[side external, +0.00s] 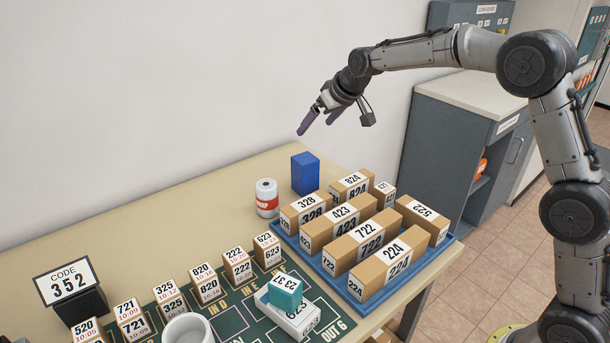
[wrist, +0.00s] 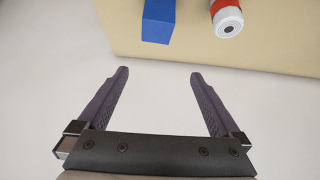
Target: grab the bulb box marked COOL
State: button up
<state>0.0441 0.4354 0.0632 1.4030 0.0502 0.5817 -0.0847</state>
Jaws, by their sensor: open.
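I can read the word COOL on no box in either view. A plain blue box (side external: 305,174) stands upright near the back of the table, with no marking that I can make out. In the wrist view the blue box (wrist: 158,20) shows at the top, beyond my fingertips. My gripper (side external: 315,126) is in the air above and behind the table, near the wall. Its purple fingers are spread apart and empty, as the wrist view (wrist: 158,73) also shows. It is apart from everything on the table.
A white and red can (side external: 266,198) stands left of the blue box. A blue tray (side external: 440,258) holds several numbered brown cartons. Several small numbered boxes, a teal box (side external: 285,291) on a white box, a white cup (side external: 187,329) and a code sign (side external: 68,281) are further forward.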

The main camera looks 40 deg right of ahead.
jog(key=g, duration=0.1)
send_near(306, 159)
jog(key=f, duration=0.1)
jog(key=x, duration=0.8)
jog(key=shift+w+a+r, duration=0.1)
jog(key=shift+w, duration=0.1)
jog(key=shift+d+x, duration=0.2)
jog(key=shift+x, duration=2.6)
jog(key=c, duration=1.3)
